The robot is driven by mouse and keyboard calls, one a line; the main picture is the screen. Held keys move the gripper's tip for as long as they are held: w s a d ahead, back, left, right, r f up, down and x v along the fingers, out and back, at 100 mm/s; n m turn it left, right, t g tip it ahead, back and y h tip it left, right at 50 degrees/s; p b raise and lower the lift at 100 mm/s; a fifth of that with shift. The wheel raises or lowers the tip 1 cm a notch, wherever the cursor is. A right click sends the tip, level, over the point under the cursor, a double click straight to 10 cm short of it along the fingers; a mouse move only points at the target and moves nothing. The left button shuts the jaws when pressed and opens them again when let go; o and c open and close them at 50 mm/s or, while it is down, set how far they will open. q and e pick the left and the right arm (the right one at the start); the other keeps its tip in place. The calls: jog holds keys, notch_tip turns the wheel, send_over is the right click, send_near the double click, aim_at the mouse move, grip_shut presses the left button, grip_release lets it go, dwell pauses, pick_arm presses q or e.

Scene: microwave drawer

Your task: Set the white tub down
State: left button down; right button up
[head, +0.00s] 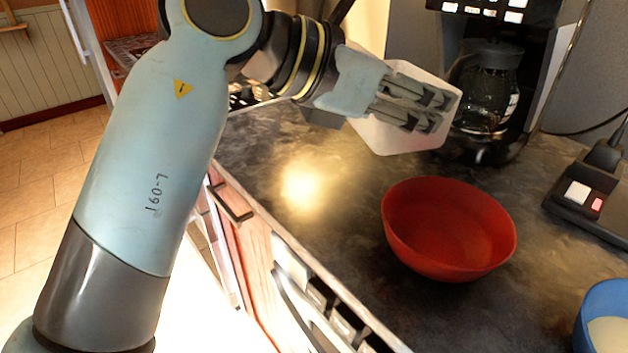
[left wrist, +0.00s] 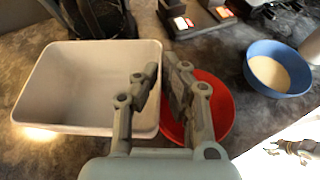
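The white tub (head: 408,138) is in my left gripper (head: 440,108), partly hidden behind the fingers in the head view. In the left wrist view the tub (left wrist: 85,85) is empty. One finger is inside it and one outside, with its right wall between the fingertips (left wrist: 161,72). The tub is tilted in the head view and appears to be above the counter (head: 330,220), close to the coffee maker; the gap below it is hard to judge. What looks like my right gripper (left wrist: 298,148) shows small at the right edge of the left wrist view, apart from everything.
A red bowl (head: 448,228) stands on the counter in front of the tub. A blue bowl (head: 592,310) with pale contents is at the right. The coffee maker (head: 490,90) stands behind, with a black device (head: 585,195) to its right. Counter left of the red bowl is clear.

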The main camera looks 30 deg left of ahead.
pick_arm(q)
jog(key=shift+a+f, duration=0.15)
jog(key=shift+f, duration=0.05)
jog(key=shift+w+a+f, duration=0.15)
jog(key=shift+a+f, duration=1.6)
jog(key=shift+a, duration=0.15)
jog(key=shift+w+a+f, duration=0.2)
jog(key=shift+a+f, duration=1.55)
jog(key=shift+a, duration=0.15)
jog(key=shift+w+a+f, duration=0.15)
jog(key=shift+a+f, duration=1.6)
jog(key=shift+a, duration=0.15)
jog(key=c, duration=1.5)
grip_release()
pick_arm(e)
jog(key=shift+s+a+f, duration=0.25)
jog(key=shift+s+f, duration=0.05)
jog(key=shift+f, duration=0.25)
pick_arm(q)
jog(key=shift+p+v, duration=1.85)
jog(key=shift+v, duration=4.2)
pick_arm(e)
jog(key=shift+w+d+r, duration=0.1)
jog(key=shift+w+r, duration=0.05)
jog(key=shift+r, duration=0.9)
jog(key=shift+w+d+r, duration=0.1)
jog(key=shift+r, duration=0.9)
